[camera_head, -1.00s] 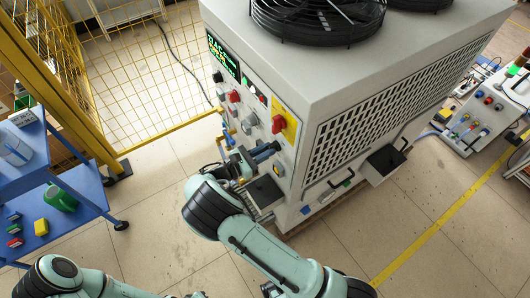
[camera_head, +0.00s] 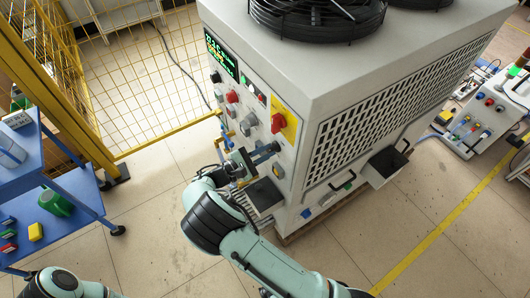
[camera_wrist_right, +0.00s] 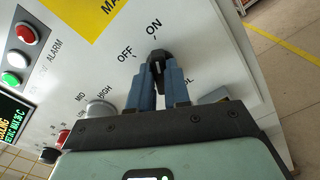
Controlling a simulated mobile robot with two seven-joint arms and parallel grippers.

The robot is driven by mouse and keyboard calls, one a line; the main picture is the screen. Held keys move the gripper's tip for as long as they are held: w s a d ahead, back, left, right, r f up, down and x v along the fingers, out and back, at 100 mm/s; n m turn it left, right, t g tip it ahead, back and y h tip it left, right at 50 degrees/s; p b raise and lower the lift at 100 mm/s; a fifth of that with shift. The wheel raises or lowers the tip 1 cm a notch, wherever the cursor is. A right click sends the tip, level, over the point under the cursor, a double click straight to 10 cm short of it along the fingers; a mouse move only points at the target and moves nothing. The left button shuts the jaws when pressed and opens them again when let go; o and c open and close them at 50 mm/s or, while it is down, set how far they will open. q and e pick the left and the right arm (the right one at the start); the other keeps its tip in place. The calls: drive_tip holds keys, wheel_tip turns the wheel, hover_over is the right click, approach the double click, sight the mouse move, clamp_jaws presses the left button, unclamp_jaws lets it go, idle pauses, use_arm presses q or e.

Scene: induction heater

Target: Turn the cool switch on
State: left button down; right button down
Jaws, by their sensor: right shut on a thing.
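The cool switch (camera_wrist_right: 158,62) is a small black knob on the white front panel of the heater (camera_head: 335,78). In the right wrist view the labels OFF and ON stand above it, and the letters "OL" show to the right of my fingers. My right gripper (camera_wrist_right: 159,72) is shut on the knob, with a blue finger on each side. In the head view my right gripper (camera_head: 274,148) is at the lower part of the panel and the knob is hidden or too small to tell. My left gripper is out of view; only part of that arm shows at bottom left.
A grey selector knob (camera_wrist_right: 99,110) sits close to the left of my fingers. A red knob on a yellow plate (camera_head: 283,122) is just above. A yellow mesh fence (camera_head: 135,60) and a blue cart (camera_head: 75,208) stand at left. The floor in front is clear.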

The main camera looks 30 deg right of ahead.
drive_tip(key=shift+a, duration=0.1)
drive_tip(key=c, duration=1.1)
unclamp_jaws()
drive_tip(key=a, duration=0.9)
drive_tip(key=s+a, duration=0.1)
drive_tip(key=a, duration=0.3)
drive_tip(key=shift+a+b, duration=0.2)
drive_tip(key=shift+b, duration=0.2)
